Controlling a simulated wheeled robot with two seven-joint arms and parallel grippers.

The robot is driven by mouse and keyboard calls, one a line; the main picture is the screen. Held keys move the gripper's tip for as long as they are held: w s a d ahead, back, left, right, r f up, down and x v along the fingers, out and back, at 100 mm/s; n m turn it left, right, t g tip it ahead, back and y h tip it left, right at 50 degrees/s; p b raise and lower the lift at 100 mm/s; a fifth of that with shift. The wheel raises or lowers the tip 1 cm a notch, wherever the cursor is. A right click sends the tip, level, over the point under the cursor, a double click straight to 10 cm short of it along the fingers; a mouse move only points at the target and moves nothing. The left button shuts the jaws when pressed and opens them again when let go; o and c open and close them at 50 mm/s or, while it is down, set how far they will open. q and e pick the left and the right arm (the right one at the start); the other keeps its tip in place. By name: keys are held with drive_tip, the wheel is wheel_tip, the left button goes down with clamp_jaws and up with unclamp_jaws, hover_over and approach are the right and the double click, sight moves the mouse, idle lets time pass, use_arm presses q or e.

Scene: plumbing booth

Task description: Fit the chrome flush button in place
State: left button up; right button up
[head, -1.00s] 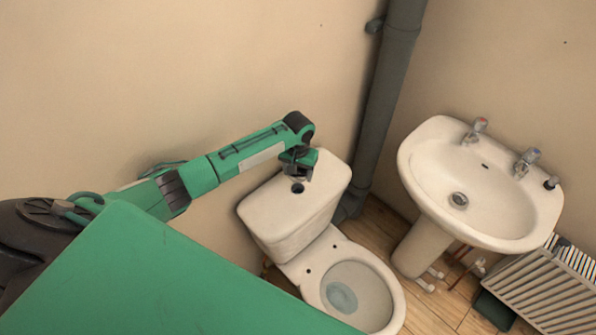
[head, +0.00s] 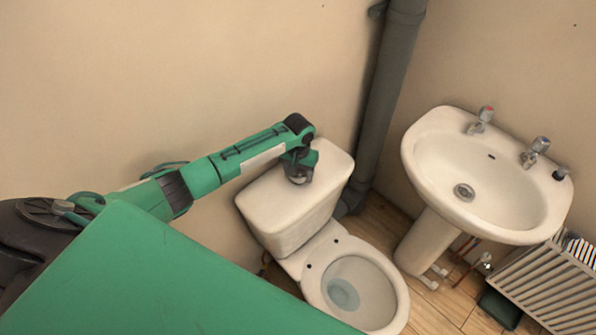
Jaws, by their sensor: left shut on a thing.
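The white toilet cistern (head: 275,217) stands against the wall in the middle of the head view. My left gripper (head: 298,177) is over the cistern lid, pointing down. It is shut on the chrome flush button (head: 299,180), of which only a small greyish part shows beneath the gripper. The button hole in the lid is now hidden behind the gripper and button. I cannot tell whether the button touches the lid or sits in the hole. My right gripper is not in view.
The toilet bowl (head: 352,290) is open below the cistern. A grey soil pipe (head: 388,100) rises just right of the cistern. The wall lies close behind my left arm.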

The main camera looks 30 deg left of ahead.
sight(298, 182)
use_arm(q)
drive_tip(key=shift+s+d+f, duration=0.1)
drive_tip(key=shift+s+f, duration=0.35)
drive_tip(key=shift+f, duration=0.35)
drive_tip(key=shift+s+d+f+b, duration=0.25)
drive_tip(key=shift+s+f+b, duration=0.1)
drive_tip(key=shift+f, duration=0.3)
drive_tip(key=o, duration=1)
drive_tip(key=shift+o, duration=0.2)
drive_tip(key=shift+w+r+p, duration=0.15)
drive_tip(key=shift+r+p, duration=0.55)
drive_tip(key=shift+p, duration=0.25)
drive_tip(key=shift+o, duration=0.8)
drive_tip(key=r+p, duration=0.1)
drive_tip(key=p, duration=0.1)
drive_tip(key=w+r+p, duration=0.1)
drive_tip(key=p, duration=0.1)
drive_tip(key=shift+w+r, duration=0.1)
drive_tip(key=shift+r, duration=0.3)
wheel_tip(298, 182, up, 12)
drive_tip(key=p, duration=1.3)
drive_tip(key=shift+s+a+r, duration=0.25)
drive_tip(key=shift+s+a, duration=0.05)
